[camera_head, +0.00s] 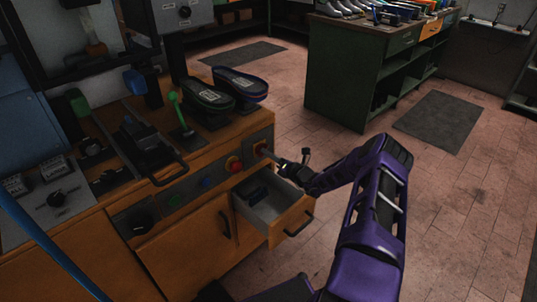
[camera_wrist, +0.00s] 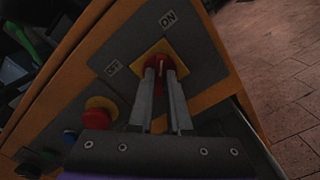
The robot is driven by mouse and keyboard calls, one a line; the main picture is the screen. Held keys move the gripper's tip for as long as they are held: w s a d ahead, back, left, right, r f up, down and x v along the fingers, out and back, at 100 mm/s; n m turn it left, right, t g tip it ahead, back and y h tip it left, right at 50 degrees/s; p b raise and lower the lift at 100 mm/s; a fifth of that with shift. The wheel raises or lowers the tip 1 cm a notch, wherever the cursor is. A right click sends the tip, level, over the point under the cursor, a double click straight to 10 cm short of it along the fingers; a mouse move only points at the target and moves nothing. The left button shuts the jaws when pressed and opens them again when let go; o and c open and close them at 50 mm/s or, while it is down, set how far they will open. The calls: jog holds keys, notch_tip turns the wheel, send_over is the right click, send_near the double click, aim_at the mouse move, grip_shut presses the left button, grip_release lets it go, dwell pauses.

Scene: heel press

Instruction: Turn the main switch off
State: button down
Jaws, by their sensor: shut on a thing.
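The main switch (camera_wrist: 157,58) is a red rotary knob on a yellow square plate, set in a grey panel on the front of the bench. In the wrist view my gripper (camera_wrist: 160,68) is shut on its knob. An ON label (camera_wrist: 168,19) lies above and right of the plate, and an OFF label (camera_wrist: 112,68) lies to its left. A pale mark on the knob shows between my fingertips. In the head view my gripper (camera_head: 268,152) reaches the switch's yellow plate (camera_head: 259,147) from the right; the fingers cover part of the knob.
A red push button (camera_head: 233,164) on a yellow base sits left of the switch. An open drawer (camera_head: 275,207) juts out just below my gripper.

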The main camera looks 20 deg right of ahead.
jog(key=shift+s+a+n+b, duration=0.1)
jog(key=shift+n+b, duration=0.6)
jog(key=shift+n, duration=3.7)
jog(key=shift+a+n+b, duration=0.1)
jog(key=shift+n+b, duration=0.6)
jog(key=shift+n, duration=3.7)
jog(key=c, duration=0.9)
grip_release()
jog(key=shift+o, duration=0.2)
jog(key=shift+s+d, duration=0.1)
